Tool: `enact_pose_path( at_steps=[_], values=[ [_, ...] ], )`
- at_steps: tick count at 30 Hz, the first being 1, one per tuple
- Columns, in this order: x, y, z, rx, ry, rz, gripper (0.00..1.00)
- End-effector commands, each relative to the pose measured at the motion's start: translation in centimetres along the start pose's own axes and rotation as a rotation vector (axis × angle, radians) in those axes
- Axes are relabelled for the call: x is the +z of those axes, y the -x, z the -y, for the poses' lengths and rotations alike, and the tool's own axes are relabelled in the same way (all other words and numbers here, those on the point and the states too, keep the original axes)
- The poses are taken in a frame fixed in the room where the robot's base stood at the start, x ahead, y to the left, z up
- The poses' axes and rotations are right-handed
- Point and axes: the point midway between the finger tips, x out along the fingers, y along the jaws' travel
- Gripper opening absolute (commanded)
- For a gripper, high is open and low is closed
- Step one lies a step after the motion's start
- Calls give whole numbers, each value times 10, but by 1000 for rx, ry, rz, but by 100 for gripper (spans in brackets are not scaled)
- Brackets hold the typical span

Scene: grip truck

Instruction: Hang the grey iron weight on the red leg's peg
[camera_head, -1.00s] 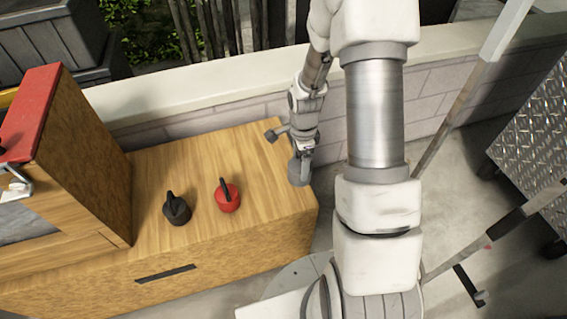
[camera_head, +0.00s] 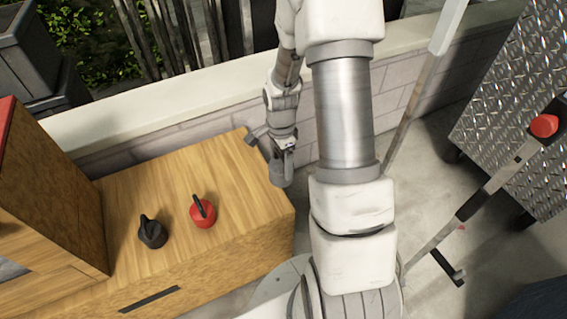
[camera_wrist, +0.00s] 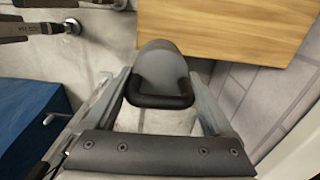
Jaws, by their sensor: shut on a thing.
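The grey iron weight (camera_head: 279,172) hangs from my gripper (camera_head: 285,150), beside the right end of the wooden bench. In the wrist view my gripper (camera_wrist: 160,88) is shut on the dark loop handle of the grey weight (camera_wrist: 163,65), with a finger on each side. A long metal leg (camera_head: 495,186) with a red knob (camera_head: 543,125) at its upper end slopes across the right of the head view, apart from the weight. A dark crosspiece, perhaps a peg (camera_head: 448,267), shows near its lower end. I cannot tell for certain which part is the peg.
A black weight (camera_head: 152,233) and a red weight (camera_head: 203,213) stand on the wooden bench (camera_head: 245,225). A low block wall (camera_head: 165,133) runs behind. A diamond-plate box (camera_head: 515,80) stands right. A blue object (camera_wrist: 28,115) lies left in the wrist view. Concrete floor is between.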

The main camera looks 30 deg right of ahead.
Motion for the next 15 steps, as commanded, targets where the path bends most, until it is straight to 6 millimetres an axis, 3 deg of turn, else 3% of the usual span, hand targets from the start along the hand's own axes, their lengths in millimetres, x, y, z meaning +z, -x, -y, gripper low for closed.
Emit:
enact_pose_path(
  at_steps=[15],
  values=[
    [50,77,38,-14,778,3,0]
  ],
)
